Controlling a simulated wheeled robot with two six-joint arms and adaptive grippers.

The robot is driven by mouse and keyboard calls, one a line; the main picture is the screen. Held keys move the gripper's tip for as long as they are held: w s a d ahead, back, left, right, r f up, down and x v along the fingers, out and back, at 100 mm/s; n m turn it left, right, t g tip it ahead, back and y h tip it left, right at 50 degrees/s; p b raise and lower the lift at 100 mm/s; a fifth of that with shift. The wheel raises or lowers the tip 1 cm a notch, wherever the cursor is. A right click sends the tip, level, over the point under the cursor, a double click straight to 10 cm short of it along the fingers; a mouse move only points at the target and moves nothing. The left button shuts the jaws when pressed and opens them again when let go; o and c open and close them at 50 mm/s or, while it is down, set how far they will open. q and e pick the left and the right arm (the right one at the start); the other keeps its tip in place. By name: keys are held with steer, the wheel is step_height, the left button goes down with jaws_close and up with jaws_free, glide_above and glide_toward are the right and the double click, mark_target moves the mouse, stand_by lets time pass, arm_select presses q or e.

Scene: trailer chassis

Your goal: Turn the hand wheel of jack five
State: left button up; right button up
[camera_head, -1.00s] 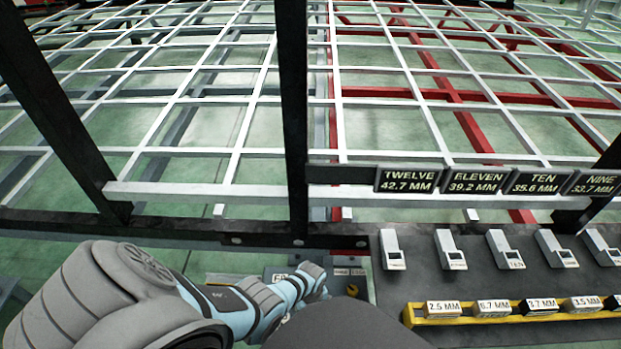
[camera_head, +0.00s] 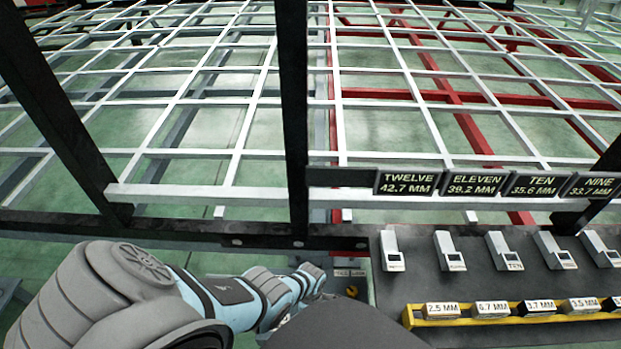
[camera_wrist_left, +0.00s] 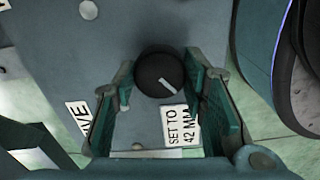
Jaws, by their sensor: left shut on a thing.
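The hand wheel of jack five is a dark round knob with a white pointer line (camera_wrist_left: 158,74) in the left wrist view, on a grey panel (camera_wrist_left: 75,50). My left gripper (camera_wrist_left: 160,68) has its two green fingers on either side of the knob and is shut on it. The pointer slants to the lower right. A white label reading "SET TO 42 MM" (camera_wrist_left: 180,125) and a partly hidden label ending in "IVE" (camera_wrist_left: 77,118) lie beside it. In the head view my left gripper (camera_head: 316,278) covers the wheel. My right gripper is out of view.
A dark bench carries several grey gauges (camera_head: 392,250) and a yellow rack (camera_head: 436,321) of blocks marked in millimetres. Above hang reading signs, including "TWELVE 42.7 MM" (camera_head: 405,183). A black upright post (camera_head: 295,110) stands before the white and red chassis lattice.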

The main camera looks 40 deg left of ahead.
arm_select(q)
steer(key=shift+w+d+n, duration=0.1)
steer(key=shift+w+n, duration=0.05)
steer(key=shift+n, duration=0.35)
steer(key=o, duration=1.2)
steer(key=shift+c, duration=0.2)
step_height(320, 180, up, 12)
